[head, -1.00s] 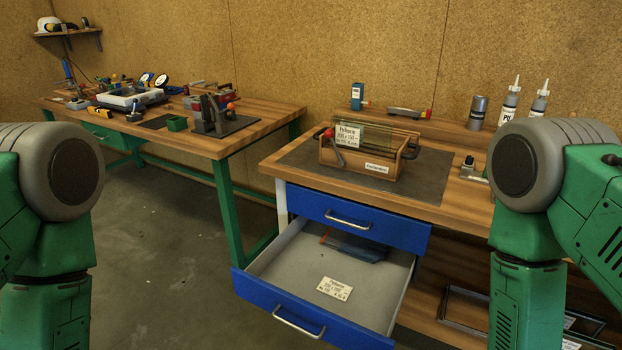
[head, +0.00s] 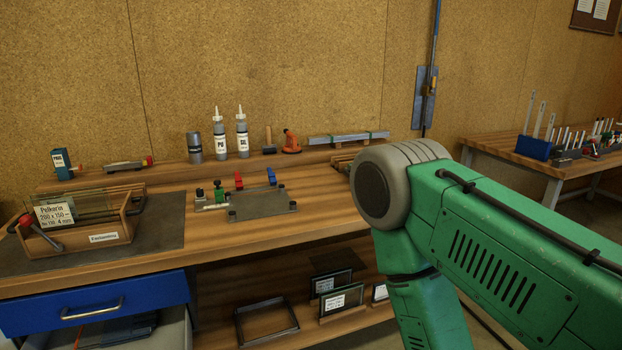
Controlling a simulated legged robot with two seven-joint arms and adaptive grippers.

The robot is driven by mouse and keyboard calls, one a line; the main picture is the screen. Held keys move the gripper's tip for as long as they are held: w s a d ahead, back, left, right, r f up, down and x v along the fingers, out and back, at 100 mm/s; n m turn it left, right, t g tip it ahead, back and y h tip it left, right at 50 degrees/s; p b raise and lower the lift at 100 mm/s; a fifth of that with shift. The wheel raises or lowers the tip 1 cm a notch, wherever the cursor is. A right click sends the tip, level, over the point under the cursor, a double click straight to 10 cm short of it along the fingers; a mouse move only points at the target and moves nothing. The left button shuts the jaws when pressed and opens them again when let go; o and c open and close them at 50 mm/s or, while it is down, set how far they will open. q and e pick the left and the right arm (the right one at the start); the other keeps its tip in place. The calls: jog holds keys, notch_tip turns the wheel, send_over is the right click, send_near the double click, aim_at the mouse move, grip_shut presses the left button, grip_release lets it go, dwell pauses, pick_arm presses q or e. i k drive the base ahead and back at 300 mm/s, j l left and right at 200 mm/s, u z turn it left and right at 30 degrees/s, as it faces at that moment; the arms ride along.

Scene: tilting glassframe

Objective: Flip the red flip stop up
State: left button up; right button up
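A grey fixture plate (head: 262,203) lies on the wooden bench. At its back edge a small red piece (head: 239,181), which looks like the red flip stop, stands beside a blue piece (head: 271,177). They are too small to tell whether the red one is up or down. A green-topped part (head: 219,190) is at the plate's left. Neither gripper is in view. My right arm's green links fill the right foreground, right of the plate, and its lower end runs out of the picture.
Left of the fixture, a wooden crate (head: 110,232) of glass panes stands on a dark mat. White-capped bottles (head: 243,140) and an orange tool (head: 291,142) stand on the raised back shelf. The blue drawer (head: 100,303) is at lower left. Framed panes (head: 341,300) stand on the lower shelf.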

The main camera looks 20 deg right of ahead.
aim_at(238, 183)
jog(key=z, duration=0.3)
jog(key=i+l, duration=0.15)
jog(key=l, duration=0.2)
jog(key=i+l, duration=0.15)
jog(key=l, duration=0.25)
jog(key=i+l, duration=0.2)
jog(key=l, duration=0.15)
jog(key=i+l, duration=0.15)
jog(key=l, duration=0.25)
jog(key=i+l, duration=0.15)
jog(key=l, duration=0.2)
jog(key=i+l, duration=0.15)
jog(key=l, duration=0.2)
jog(key=i+l, duration=0.15)
jog(key=l, duration=0.25)
